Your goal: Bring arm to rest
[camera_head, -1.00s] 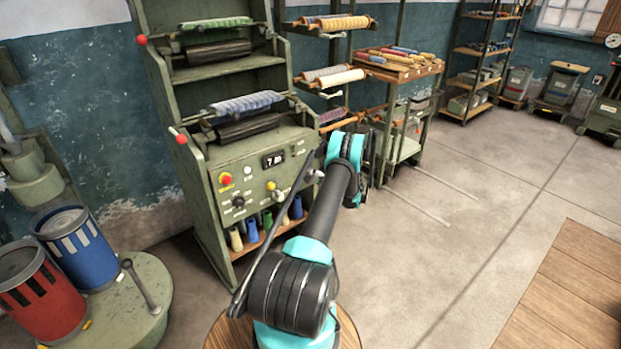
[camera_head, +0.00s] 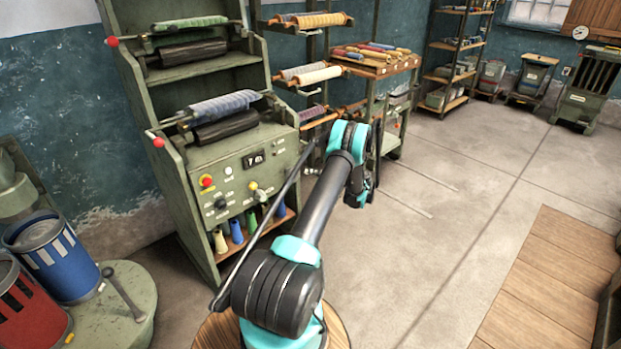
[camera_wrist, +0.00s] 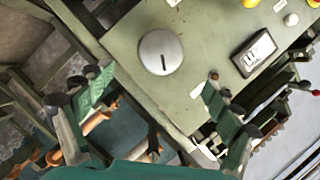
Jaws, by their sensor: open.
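My arm reaches up and away from the round wooden stand in the head view. Its end, with a teal-banded wrist, hangs in front of the right side of the green machine (camera_head: 262,152). The fingers are hard to make out there. In the wrist view my gripper (camera_wrist: 159,75) shows two fingers with green pads, spread wide apart with nothing between the pads. Beyond the fingertips lies the machine's green panel (camera_wrist: 205,35), with a round grey metal knob (camera_wrist: 161,52) that has a dark slot. I cannot tell the exact gap between fingertips and panel.
The panel carries a display (camera_head: 255,159) and a red button (camera_head: 207,181). A rack with rolls (camera_head: 308,74) and a cart of coloured rolls (camera_head: 375,58) stand behind my arm. A blue drum (camera_head: 55,260) is at left. Open floor (camera_head: 470,200) lies to the right.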

